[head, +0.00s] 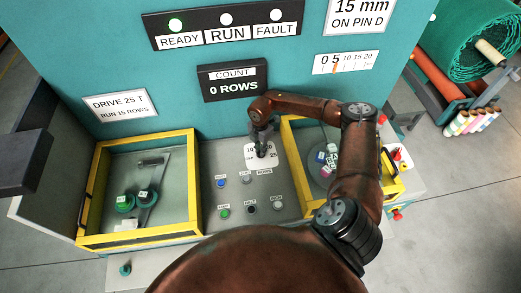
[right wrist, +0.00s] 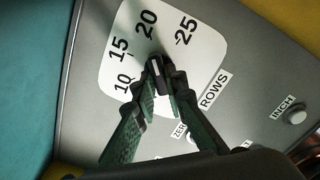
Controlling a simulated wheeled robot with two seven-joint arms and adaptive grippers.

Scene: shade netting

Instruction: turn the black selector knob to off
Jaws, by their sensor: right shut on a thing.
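A black knob (right wrist: 158,75) sits on a white dial plate (right wrist: 120,75) marked 10, 15, 20 and 25. Its pale pointer line appears to aim toward 20. My right gripper (right wrist: 160,90) is shut on this knob, with a finger on each side. In the head view the right gripper (head: 263,146) reaches down to the dial plate (head: 262,161), and the knob is mostly hidden there. No "off" mark is readable on the visible part of the plate. My left gripper is not in view.
Buttons (head: 223,213) in several colours stand just in front of the dial. Yellow-framed bays lie left (head: 196,190) and right (head: 292,170). A count display (head: 233,81) reading 0 ROWS and the lit READY lamp (head: 176,25) are on the teal wall behind.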

